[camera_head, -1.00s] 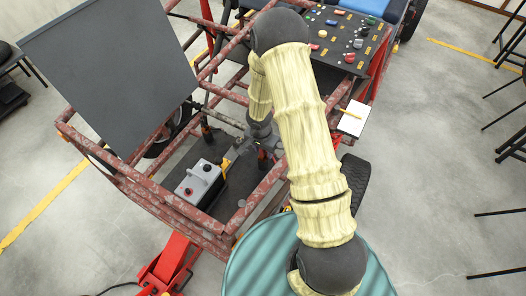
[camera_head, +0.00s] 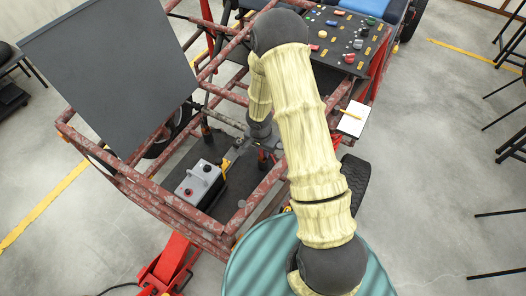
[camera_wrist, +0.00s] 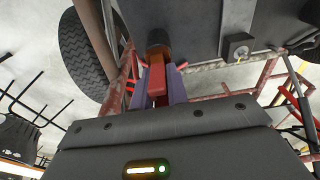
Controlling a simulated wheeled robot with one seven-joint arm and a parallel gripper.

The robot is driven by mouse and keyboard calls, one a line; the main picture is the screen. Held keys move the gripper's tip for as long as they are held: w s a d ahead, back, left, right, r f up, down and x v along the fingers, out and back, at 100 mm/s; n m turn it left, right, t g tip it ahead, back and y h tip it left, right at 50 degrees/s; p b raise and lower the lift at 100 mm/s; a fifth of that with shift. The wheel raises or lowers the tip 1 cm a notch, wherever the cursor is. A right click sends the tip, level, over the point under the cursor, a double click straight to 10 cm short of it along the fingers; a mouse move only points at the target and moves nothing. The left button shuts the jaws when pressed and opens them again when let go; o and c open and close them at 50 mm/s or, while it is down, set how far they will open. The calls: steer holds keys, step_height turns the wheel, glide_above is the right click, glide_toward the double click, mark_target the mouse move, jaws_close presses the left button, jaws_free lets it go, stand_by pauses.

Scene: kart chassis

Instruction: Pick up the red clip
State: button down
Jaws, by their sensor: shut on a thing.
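The red clip (camera_wrist: 157,82) shows in the wrist view as a small red block between the two purple fingers of my gripper (camera_wrist: 160,88). My gripper is shut on it. A dark cylinder (camera_wrist: 159,38) with a brownish lower part stands just beyond the clip; I cannot tell whether they touch. The clip cannot be made out clearly there.
A grey battery (camera_head: 199,184) with dark and red knobs sits on the chassis floor, left of my gripper. Rusty red tubes (camera_head: 262,196) surround it closely. A dark panel (camera_head: 108,75) stands at the upper left. A tyre (camera_wrist: 84,55) is at left in the wrist view.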

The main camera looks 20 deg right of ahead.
step_height(320, 180, up, 10)
stand_by(0.5)
stand_by(0.4)
